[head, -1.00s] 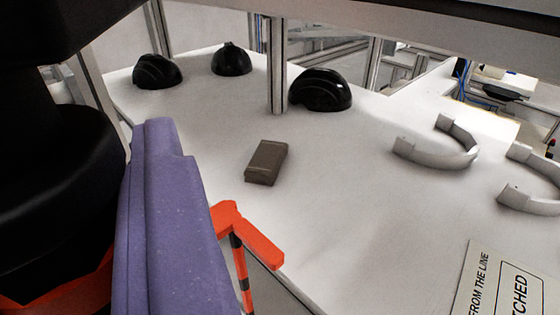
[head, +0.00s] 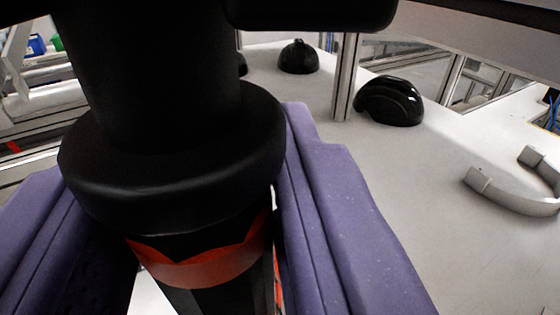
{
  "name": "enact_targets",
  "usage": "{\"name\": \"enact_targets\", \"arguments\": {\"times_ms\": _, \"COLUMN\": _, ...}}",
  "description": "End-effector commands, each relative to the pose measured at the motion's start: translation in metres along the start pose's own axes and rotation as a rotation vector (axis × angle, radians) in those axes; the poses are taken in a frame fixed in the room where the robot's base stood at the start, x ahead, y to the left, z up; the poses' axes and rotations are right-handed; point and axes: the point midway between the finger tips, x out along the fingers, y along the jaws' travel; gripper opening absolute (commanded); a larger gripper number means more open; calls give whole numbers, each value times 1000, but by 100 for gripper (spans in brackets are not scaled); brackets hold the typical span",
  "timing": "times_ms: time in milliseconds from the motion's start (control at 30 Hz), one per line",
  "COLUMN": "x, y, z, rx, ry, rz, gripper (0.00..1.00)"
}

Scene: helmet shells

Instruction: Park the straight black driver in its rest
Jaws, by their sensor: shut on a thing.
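The straight black driver (head: 165,160) fills the left middle of the head view, very close. It is a thick black cylinder with a wide collar and an orange-red band (head: 205,262) below. My gripper (head: 205,225) has a purple finger on either side of it and is shut on it. The driver looks roughly upright in the picture. Its lower end runs out of the frame, and the fingers hide part of its sides. I cannot make out the rest; a thin orange-red strip shows between the driver and the right finger, too little to identify.
A white table (head: 450,260) spreads to the right, largely clear near the right finger. Black helmet shells (head: 390,101) (head: 299,57) stand at the back by a metal post (head: 345,78). A pale curved part (head: 515,195) lies at the right. A dark beam crosses the top.

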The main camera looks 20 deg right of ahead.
Motion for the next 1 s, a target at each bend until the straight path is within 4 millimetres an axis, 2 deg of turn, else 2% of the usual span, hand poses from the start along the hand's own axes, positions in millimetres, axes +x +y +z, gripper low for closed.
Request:
{"name": "enact_targets", "arguments": {"times_ms": 200, "x": 17, "y": 10, "z": 1, "rx": 0, "ry": -1, "rz": 0, "gripper": 0}}
{"name": "enact_targets", "arguments": {"times_ms": 667, "x": 18, "y": 10, "z": 0, "rx": 0, "ry": -1, "rz": 0, "gripper": 0}}
{"name": "enact_targets", "arguments": {"times_ms": 700, "x": 18, "y": 10, "z": 0, "rx": 0, "ry": -1, "rz": 0, "gripper": 43}}
{"name": "enact_targets", "arguments": {"times_ms": 800, "x": 18, "y": 10, "z": 0, "rx": 0, "ry": -1, "rz": 0, "gripper": 66}}
{"name": "enact_targets", "arguments": {"times_ms": 833, "x": 18, "y": 10, "z": 0, "rx": 0, "ry": -1, "rz": 0, "gripper": 71}}
{"name": "enact_targets", "arguments": {"times_ms": 1000, "x": 18, "y": 10, "z": 0, "rx": 0, "ry": -1, "rz": 0, "gripper": 71}}
